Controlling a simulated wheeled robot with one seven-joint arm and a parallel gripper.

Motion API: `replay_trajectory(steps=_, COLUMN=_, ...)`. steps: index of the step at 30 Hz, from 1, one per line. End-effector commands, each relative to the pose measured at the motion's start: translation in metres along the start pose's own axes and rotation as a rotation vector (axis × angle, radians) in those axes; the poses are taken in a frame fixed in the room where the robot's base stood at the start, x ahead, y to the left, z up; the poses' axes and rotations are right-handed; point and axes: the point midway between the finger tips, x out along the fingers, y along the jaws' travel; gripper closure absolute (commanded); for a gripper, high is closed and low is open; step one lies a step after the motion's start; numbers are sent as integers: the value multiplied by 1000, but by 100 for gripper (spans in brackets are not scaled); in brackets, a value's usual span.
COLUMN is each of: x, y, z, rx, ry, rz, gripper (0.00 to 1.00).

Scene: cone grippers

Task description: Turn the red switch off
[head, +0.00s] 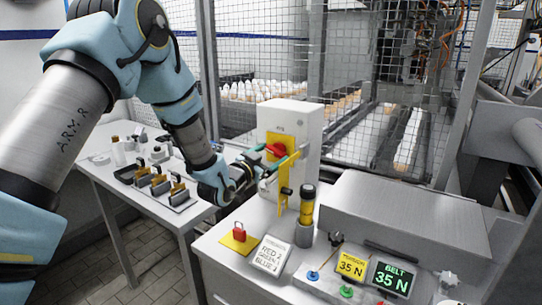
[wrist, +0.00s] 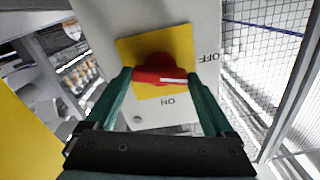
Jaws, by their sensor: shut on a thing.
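The red switch (head: 277,150) is a rotary handle on a yellow plate, on the front of a pale upright box (head: 305,122). In the wrist view the red handle (wrist: 160,76) lies nearly level across the picture. The word ON stands upside down below it and OFF, also upside down, to its upper right. My gripper (head: 279,160) reaches the switch from the left. Its two green fingers (wrist: 159,78) are shut on the red handle, one at each end. In the head view the fingers and a yellow upright piece (head: 289,172) partly cover the switch.
A yellow-and-black post (head: 306,208) stands close below the box. A red padlock (head: 239,233) and a word sign (head: 270,254) are on the bench front. A tray of padlocks (head: 157,183) is on the left table. Wire mesh (head: 345,75) stands behind.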

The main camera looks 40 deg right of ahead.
Motion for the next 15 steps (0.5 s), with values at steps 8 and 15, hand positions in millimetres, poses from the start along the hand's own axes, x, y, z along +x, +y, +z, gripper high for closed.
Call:
replay_trajectory(steps=8, x=0, y=0, z=2, rx=-18, ry=0, rz=0, gripper=68)
replay_trajectory(steps=15, x=-1, y=1, z=6, rx=-190, ry=1, rz=-2, gripper=68)
